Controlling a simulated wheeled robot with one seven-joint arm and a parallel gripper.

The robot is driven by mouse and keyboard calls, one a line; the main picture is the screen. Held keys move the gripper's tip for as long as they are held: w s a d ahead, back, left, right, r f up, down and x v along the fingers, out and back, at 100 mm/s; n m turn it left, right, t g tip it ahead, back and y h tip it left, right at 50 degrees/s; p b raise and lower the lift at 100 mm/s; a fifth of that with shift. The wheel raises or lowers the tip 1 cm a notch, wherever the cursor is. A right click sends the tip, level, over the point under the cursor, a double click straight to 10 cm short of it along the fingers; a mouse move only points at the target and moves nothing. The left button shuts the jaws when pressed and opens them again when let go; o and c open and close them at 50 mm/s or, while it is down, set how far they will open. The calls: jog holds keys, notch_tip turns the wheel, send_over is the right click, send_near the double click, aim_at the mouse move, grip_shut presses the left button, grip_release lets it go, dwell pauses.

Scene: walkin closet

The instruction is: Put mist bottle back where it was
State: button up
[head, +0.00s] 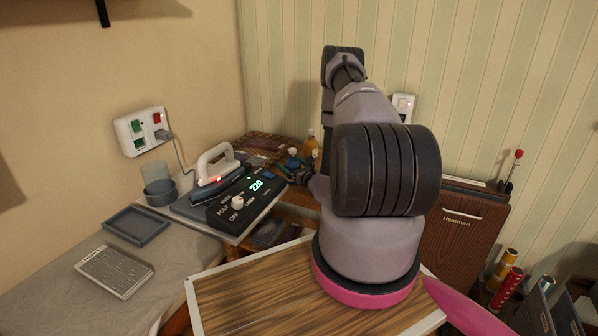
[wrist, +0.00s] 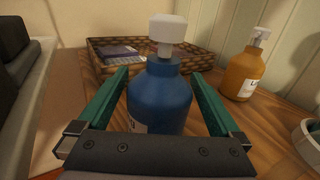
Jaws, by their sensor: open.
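A blue bottle (wrist: 160,95) with a white pump-like top stands upright on a wooden surface in the wrist view. My gripper (wrist: 161,76) is open, with its teal fingers on either side of this bottle. The lower part of the bottle is hidden behind the gripper's body. In the head view the bottle (head: 293,161) is small and partly covered, with my gripper (head: 301,178) close by it. An orange bottle (wrist: 241,75) with a pale pump top stands to the right, apart from the fingers; it also shows in the head view (head: 310,146).
A woven tray (wrist: 103,46) holding dark flat items lies behind the blue bottle. A pale round container (wrist: 309,138) is at the right edge. In the head view, an iron (head: 216,172) and a control box reading 220 (head: 247,201) sit left of my arm.

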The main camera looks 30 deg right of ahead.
jog(key=s, duration=0.7)
jog(key=s+d, duration=0.1)
jog(key=s, duration=0.2)
jog(key=shift+s+d, duration=0.1)
jog(key=shift+s, duration=0.15)
jog(key=w+a+r+n+g+y, duration=0.1)
jog(key=a+r+n+g+y, duration=0.3)
jog(key=a+r+n+y, duration=0.55)
jog(key=a+r+n+g+y, duration=0.35)
jog(key=a+r, duration=0.35)
jog(key=r, duration=0.7)
jog(key=s+a+r+n+g+h, duration=0.3)
jog(key=s+a+r+n+g, duration=0.25)
jog(key=s, duration=0.35)
jog(key=s+a+r+n+g+h, duration=0.2)
jog(key=s+a+r+n+g, duration=0.2)
jog(key=s+r+n, duration=0.35)
jog(key=s+d+r+n+t+h, duration=0.4)
jog(key=s+d+r+t+h, duration=0.2)
jog(key=s+r+h, duration=0.2)
jog(key=shift+v, duration=1)
